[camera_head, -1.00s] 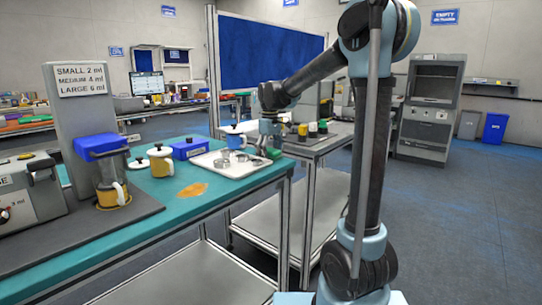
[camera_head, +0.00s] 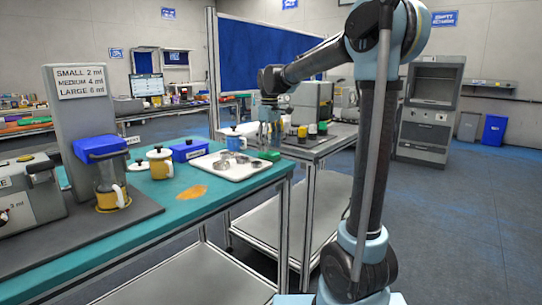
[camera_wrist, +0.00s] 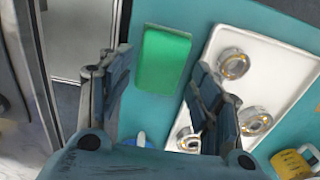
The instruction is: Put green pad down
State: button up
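The green pad (camera_wrist: 163,60) lies flat on the teal tabletop (camera_wrist: 262,25), between the table edge and the white tray (camera_wrist: 285,88) in the wrist view. It also shows in the head view (camera_head: 268,155), at the right end of the table beside the tray (camera_head: 236,174). My gripper (camera_wrist: 158,75) is open, its two fingers spread apart on either side of the pad in the picture. In the head view my gripper (camera_head: 269,138) is above the pad, with nothing visible in its grasp.
The tray holds several metal rings or dishes (camera_wrist: 234,64). A grey cart (camera_head: 318,146) with bottles stands behind. The table's front middle is mostly clear.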

aim_at(270, 152)
notch_tip(270, 152, up, 8)
jog(key=s+d+f+m+t, duration=0.1)
jog(key=s+d+f+m, duration=0.1)
jog(key=s+d+f, duration=0.45)
jog(key=s+d+f+m, duration=0.3)
jog(key=s+d, duration=0.4)
jog(key=s, duration=0.2)
jog(key=s+d+f+m, duration=0.2)
jog(key=s+d+f, duration=0.2)
jog(key=s+f, duration=0.4)
jog(key=s+d+f+m+t, duration=0.1)
jog(key=s+d+f+m, duration=0.2)
jog(key=s+f, duration=0.5)
notch_tip(270, 152, down, 3)
jog(key=shift+s+d+f, duration=0.15)
jog(key=shift+d+f, duration=0.05)
jog(key=shift+d, duration=0.5)
jog(key=shift+w+f, duration=0.2)
jog(key=shift+w, duration=0.35)
jog(key=shift+o, duration=0.2)
